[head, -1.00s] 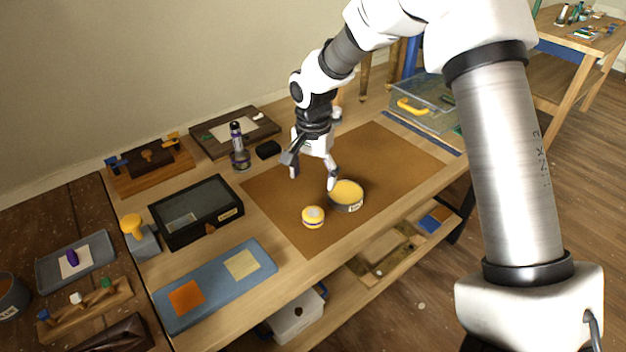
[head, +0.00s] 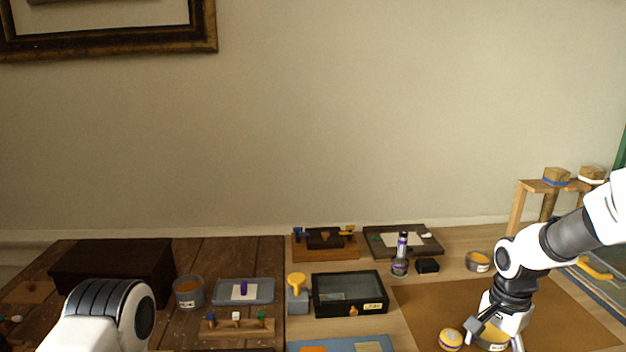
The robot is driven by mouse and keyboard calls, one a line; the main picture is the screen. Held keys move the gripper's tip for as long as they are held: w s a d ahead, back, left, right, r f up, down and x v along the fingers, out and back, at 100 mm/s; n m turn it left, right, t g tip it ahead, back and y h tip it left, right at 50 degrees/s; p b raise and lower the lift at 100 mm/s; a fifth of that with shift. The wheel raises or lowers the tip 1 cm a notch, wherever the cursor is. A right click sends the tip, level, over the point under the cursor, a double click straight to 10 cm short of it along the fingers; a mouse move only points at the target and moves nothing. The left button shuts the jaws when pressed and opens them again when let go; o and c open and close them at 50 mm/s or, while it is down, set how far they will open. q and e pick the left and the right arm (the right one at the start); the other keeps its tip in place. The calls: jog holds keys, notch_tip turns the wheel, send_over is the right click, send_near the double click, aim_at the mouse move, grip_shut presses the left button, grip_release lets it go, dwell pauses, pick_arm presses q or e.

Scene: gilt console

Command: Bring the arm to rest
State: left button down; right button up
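My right arm comes in from the right in the head view. Its gripper (head: 497,338) points down at the bottom edge, low over the brown mat (head: 422,305). The fingers are apart, with nothing seen held between them. A grey tin with yellow contents (head: 492,346) is close at the fingers; whether they touch cannot be told. A round yellow-and-white item (head: 451,339) sits on the mat just left of the gripper. A link of my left arm shows at the lower left; the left gripper is out of view.
A black glass-lidded box (head: 349,294), a yellow-knobbed stamp (head: 297,290) and a purple-topped bottle (head: 400,255) stand left of the mat. Another tin (head: 478,262) stands behind it. A dark wooden table (head: 218,325) holds a grey tray (head: 259,291) and another tin (head: 189,292).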

jog(key=s+a+f+n, duration=0.4)
jog(key=s+f+n, duration=0.1)
jog(key=s+f, duration=0.8)
jog(key=s+a+f+n, duration=0.4)
jog(key=s+f+n, duration=0.1)
jog(key=s+f, duration=0.9)
jog(key=s, duration=0.2)
jog(key=shift+s+a+f+g, duration=0.2)
jog(key=shift+s+g, duration=0.1)
jog(key=shift+s, duration=0.1)
